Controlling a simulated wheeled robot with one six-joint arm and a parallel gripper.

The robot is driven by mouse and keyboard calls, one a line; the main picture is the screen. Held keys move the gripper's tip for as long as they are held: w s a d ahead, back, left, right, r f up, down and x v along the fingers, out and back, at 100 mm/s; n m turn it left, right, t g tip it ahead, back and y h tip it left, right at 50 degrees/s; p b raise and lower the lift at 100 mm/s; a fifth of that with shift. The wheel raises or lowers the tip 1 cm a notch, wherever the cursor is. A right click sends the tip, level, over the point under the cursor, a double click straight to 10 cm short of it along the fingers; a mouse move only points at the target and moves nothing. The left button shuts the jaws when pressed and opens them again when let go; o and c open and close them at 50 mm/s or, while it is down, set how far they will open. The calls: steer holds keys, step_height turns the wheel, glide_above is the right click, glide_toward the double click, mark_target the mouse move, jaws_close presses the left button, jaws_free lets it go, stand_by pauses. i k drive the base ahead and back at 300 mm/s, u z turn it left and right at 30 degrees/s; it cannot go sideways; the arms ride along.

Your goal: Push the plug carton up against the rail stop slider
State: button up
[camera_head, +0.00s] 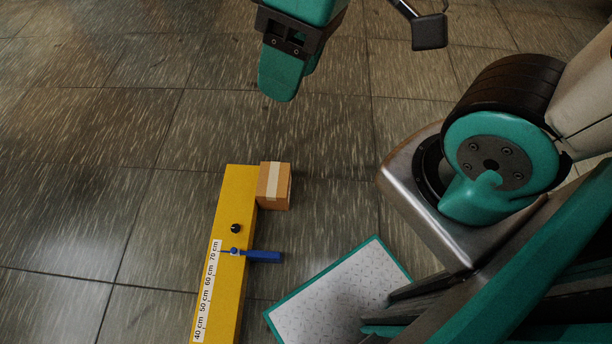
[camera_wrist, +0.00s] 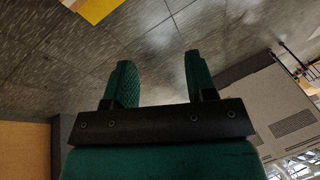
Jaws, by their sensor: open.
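The plug carton (camera_head: 273,187), a small brown box with a pale tape strip, stands on the floor against the right side of the yellow rail (camera_head: 233,200), near its far end. The blue rail stop slider (camera_head: 264,257) sticks out to the right from the rail, nearer to me. A clear gap lies between carton and slider. My gripper (camera_head: 287,78) is beyond the carton, apart from it. In the wrist view my gripper (camera_wrist: 160,78) is open, with nothing between its fingers.
A black knob (camera_head: 235,228) sits on the rail, and a centimetre scale (camera_head: 207,285) runs along it. A white, teal-edged plate (camera_head: 340,295) lies right of the rail. A tan surface (camera_wrist: 25,150) and a grey panelled body (camera_wrist: 275,110) show in the wrist view. Floor beyond the carton is clear.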

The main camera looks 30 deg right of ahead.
mark_target(273, 191)
steer(key=z, duration=0.65)
steer(key=k, duration=0.9)
steer(key=z, duration=0.45)
steer(key=i, duration=1.85)
